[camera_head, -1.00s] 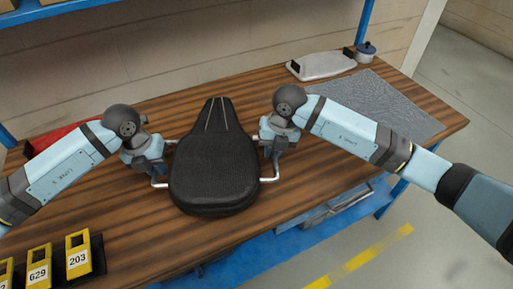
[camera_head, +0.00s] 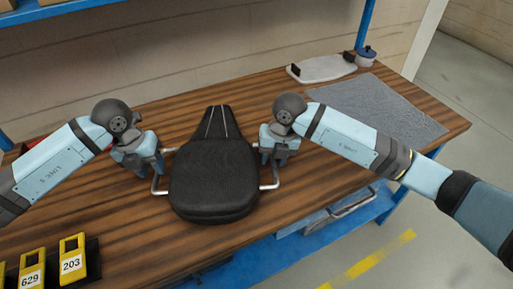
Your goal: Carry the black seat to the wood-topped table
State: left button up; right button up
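The black seat (camera_head: 212,182) rests on the wood-topped table (camera_head: 130,230), narrow end toward the wall, with a silver handle on each side. My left gripper (camera_head: 150,172) is at the left handle (camera_head: 158,191), its fingers apart around or just above the bar. My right gripper (camera_head: 274,160) is at the right handle (camera_head: 270,187), its fingers also spread, with the bar between or just below them. Contact between fingers and bars is too small to make out.
A grey mat (camera_head: 378,108), a pale tray-like object (camera_head: 322,69) and a small pot (camera_head: 367,55) occupy the table's right end. Yellow number tags (camera_head: 72,258) stand at the front left. A red item (camera_head: 38,144) lies behind my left arm. Bare wood lies in front of the seat.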

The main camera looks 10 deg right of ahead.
jog(key=shift+r, duration=0.25)
pick_arm(q)
notch_tip(320, 180, up, 8)
jog(key=a, duration=0.1)
jog(key=shift+a+r, duration=0.25)
jog(key=shift+a, duration=0.05)
pick_arm(e)
notch_tip(320, 180, up, 11)
jog(key=d, duration=0.2)
jog(key=shift+s+r, duration=0.15)
pick_arm(q)
jog(key=shift+w, duration=0.1)
pick_arm(e)
jog(key=shift+d, duration=0.1)
